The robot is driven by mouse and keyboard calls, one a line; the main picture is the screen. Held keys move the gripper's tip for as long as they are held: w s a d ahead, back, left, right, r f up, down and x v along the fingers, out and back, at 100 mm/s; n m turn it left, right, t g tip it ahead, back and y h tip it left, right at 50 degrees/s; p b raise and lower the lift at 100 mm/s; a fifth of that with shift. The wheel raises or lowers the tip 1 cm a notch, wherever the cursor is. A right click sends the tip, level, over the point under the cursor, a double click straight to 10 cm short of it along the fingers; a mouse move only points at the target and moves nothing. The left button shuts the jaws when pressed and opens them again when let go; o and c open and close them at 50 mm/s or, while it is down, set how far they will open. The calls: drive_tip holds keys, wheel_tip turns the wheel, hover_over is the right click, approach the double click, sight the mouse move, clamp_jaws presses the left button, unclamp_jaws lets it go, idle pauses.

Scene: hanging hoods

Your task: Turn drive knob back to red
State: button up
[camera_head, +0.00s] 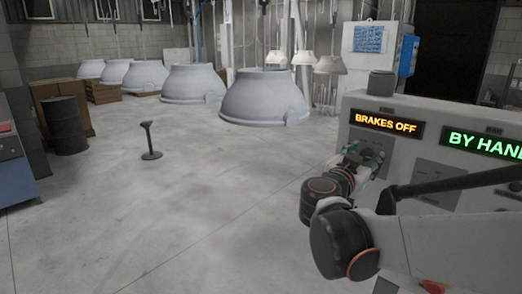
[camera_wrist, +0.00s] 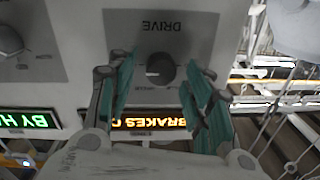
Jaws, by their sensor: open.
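The drive knob (camera_wrist: 160,68) is a round dark knob under the upside-down word DRIVE on a grey plate (camera_wrist: 205,30) in the wrist view. My gripper (camera_wrist: 157,72) is open, with one teal-padded finger on each side of the knob. I cannot tell whether either finger touches it, and no red mark can be made out. In the head view my gripper (camera_head: 366,158) is at the left end of the control panel (camera_head: 440,165), below the orange BRAKES OFF display (camera_head: 386,123). The knob is hidden there.
A green BY HAND display (camera_head: 485,142) is to the right on the panel. Another knob (camera_wrist: 8,40) is at the wrist view's left edge. A black bar (camera_head: 460,182) crosses in front of the panel. White hoods (camera_head: 265,97) stand behind open floor (camera_head: 200,190).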

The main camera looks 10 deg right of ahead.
drive_tip(key=shift+w, duration=0.1)
drive_tip(key=c, duration=1)
drive_tip(key=shift+c, duration=0.2)
